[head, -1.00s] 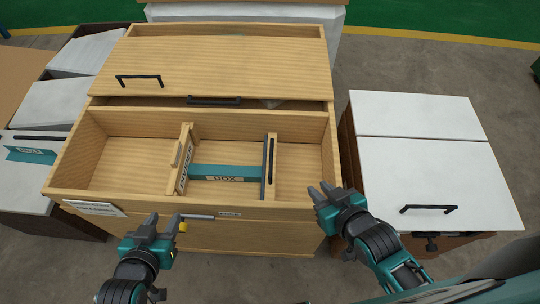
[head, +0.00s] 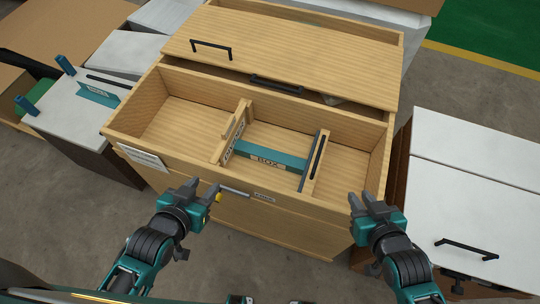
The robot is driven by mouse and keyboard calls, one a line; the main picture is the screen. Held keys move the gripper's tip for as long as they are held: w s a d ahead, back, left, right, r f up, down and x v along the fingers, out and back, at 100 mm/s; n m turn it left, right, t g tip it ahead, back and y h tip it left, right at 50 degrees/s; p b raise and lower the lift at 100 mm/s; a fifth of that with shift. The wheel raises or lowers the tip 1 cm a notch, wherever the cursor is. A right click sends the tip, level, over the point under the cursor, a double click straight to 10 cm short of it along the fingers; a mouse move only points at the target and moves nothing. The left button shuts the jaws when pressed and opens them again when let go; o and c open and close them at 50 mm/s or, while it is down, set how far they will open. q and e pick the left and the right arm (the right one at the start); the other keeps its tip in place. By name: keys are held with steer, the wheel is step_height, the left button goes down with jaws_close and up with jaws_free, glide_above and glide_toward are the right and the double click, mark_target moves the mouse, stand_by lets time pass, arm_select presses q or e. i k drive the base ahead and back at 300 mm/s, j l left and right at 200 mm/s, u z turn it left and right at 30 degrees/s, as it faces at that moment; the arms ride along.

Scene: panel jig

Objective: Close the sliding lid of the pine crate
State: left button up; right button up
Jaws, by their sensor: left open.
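The pine crate (head: 170,152) stands in front of me, its front half open. Its sliding lid (head: 300,48) lies over the far half and carries a black handle (head: 211,47) near its left front corner. A second dark handle (head: 276,85) sits just below the lid's front edge. My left gripper (head: 196,193) is open and empty near the crate's front wall, apart from the lid. My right gripper (head: 368,199) is near the crate's front right corner; its fingers look apart with nothing between them.
Inside the crate are a wooden divider (head: 236,134), a teal BOX strip (head: 270,157) and a slotted upright (head: 315,165). A white-topped cabinet (head: 465,195) with a black handle stands at the right. White-topped boxes (head: 75,110) stand at the left. A latch bar (head: 234,191) is on the crate's front.

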mark_target(360, 70)
steer(key=j+z, duration=0.25)
steer(key=j, duration=0.15)
steer(key=k+j+z, duration=0.2)
steer(key=j, duration=0.15)
steer(key=j+z, duration=0.25)
steer(key=k+j+z, duration=0.25)
steer(key=j, duration=0.15)
steer(key=i+l, duration=0.1)
steer(key=i, duration=0.35)
